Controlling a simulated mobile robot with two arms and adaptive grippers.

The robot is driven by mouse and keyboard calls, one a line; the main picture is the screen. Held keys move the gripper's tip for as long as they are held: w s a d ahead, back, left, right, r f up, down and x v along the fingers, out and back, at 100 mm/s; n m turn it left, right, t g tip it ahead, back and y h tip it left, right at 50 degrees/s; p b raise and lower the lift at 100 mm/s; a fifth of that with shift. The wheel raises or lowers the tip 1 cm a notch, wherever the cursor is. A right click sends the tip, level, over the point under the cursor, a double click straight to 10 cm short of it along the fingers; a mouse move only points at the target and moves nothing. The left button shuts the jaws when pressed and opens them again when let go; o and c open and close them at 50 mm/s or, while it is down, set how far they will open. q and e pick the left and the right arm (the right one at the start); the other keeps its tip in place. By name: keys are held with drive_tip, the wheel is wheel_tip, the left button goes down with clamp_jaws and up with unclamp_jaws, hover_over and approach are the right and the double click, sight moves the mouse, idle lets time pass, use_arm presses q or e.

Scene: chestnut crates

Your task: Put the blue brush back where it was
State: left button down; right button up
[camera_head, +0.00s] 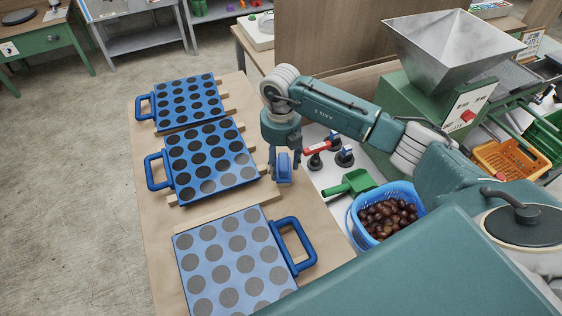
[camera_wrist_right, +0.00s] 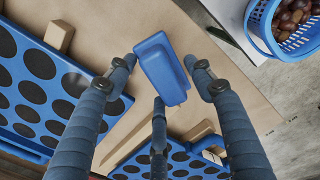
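The blue brush (camera_head: 285,168) is between the fingers of my right gripper (camera_head: 283,172), near the right edge of the brown table. In the right wrist view the blue brush (camera_wrist_right: 162,68) lies between the fingertips of the right gripper (camera_wrist_right: 160,72), which look closed around it. It hangs tilted, and it seems to be above the table surface. Its bristles cannot be made out. My left gripper is in neither view.
Three blue pans with round cups (camera_head: 187,102) (camera_head: 209,160) (camera_head: 236,262) lie on the brown table (camera_head: 160,225), partly on wooden strips. A white surface to the right holds dark-based tools (camera_head: 344,157), a green scoop (camera_head: 349,184) and a blue chestnut basket (camera_head: 402,190). A hopper (camera_head: 450,45) stands behind.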

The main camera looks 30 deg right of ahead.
sight(281, 161)
drive_tip(key=shift+r, duration=0.65)
wheel_tip(281, 161, up, 11)
drive_tip(key=b, duration=0.2)
drive_tip(key=shift+b, duration=0.4)
